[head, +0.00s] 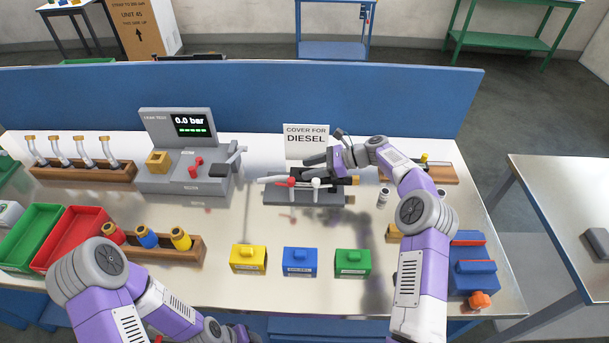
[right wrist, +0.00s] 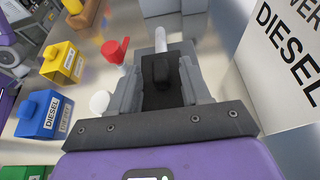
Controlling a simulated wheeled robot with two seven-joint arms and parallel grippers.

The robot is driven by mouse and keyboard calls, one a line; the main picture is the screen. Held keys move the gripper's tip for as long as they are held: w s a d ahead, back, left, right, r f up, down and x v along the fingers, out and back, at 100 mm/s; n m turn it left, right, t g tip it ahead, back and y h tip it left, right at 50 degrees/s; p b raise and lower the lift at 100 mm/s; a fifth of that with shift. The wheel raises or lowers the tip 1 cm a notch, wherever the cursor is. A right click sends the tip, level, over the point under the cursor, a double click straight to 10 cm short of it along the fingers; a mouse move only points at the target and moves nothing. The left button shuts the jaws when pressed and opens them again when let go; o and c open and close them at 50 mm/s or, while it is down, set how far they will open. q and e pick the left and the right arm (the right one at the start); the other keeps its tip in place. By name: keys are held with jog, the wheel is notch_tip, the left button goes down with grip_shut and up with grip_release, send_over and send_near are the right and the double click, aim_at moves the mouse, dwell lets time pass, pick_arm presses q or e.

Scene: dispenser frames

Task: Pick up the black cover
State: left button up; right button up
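A black cover (right wrist: 161,72) shows in the right wrist view between my right gripper's two grey fingers (right wrist: 160,85), around a nozzle whose pale spout (right wrist: 160,36) points away. My right gripper (head: 314,159) hovers over the back of the dark clamp stand (head: 300,200) in the head view, fingers pointing left. The fingers stand apart on either side of the black cover; I see no clear contact. In the head view the arm and gripper partly hide the nozzle. My left gripper (head: 238,333) is low at the bottom edge, mostly cut off.
The clamp stand has a red knob (head: 292,182) and a white knob (head: 316,183). A DIESEL sign (head: 306,140) stands close behind. Yellow (head: 248,259), blue (head: 300,262) and green (head: 352,263) boxes sit in front. A grey leak tester (head: 187,177) stands left.

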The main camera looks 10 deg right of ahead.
grip_shut()
jog(key=shift+r, duration=0.15)
